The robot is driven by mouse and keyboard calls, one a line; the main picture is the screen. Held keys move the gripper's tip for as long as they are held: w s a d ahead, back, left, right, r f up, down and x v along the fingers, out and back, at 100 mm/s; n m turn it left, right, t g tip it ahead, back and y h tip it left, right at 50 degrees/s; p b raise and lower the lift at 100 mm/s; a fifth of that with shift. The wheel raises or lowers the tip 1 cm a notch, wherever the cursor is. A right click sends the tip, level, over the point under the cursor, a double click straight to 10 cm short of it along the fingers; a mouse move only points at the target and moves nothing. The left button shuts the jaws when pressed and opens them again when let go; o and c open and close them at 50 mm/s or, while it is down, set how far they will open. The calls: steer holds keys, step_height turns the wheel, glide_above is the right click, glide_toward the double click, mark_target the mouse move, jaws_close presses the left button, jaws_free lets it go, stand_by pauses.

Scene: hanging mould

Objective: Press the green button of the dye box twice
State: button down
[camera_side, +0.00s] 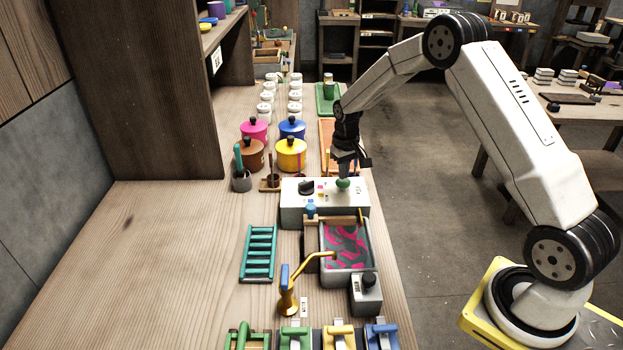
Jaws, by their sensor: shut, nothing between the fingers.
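The dye box (325,212) is a pale grey box on the wooden bench, with a black knob (306,187) and small coloured marks on its top. The green button (343,183) is a rounded green cap at the right of that top. My gripper (346,172) points down just above the green button, shut and empty. Its fingertips are small and dark here, so I cannot tell whether they touch the button.
Lidded pots, including a yellow one (291,154), stand behind the box at left. In front are a grey tray (374,252) with pink pattern, a brass tap (288,299) and a teal rack (259,253). The bench's left front is clear.

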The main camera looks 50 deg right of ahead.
stand_by(0.4)
steer(key=shift+r, duration=3)
steer(key=shift+s+a+r, duration=0.2)
steer(key=shift+s+a, duration=0.1)
steer(key=shift+a, duration=0.2)
steer(key=s+a+n+t, duration=0.1)
steer(key=s+a, duration=0.6)
steer(key=s, duration=0.3)
steer(key=s+a+r+n+t, duration=0.1)
steer(key=s+a+n, duration=0.1)
steer(key=s+a, duration=0.6)
steer(key=s, duration=0.2)
steer(key=shift+s+r+t, duration=0.25)
steer(key=shift+s+t, duration=0.05)
steer(key=shift+s, duration=0.1)
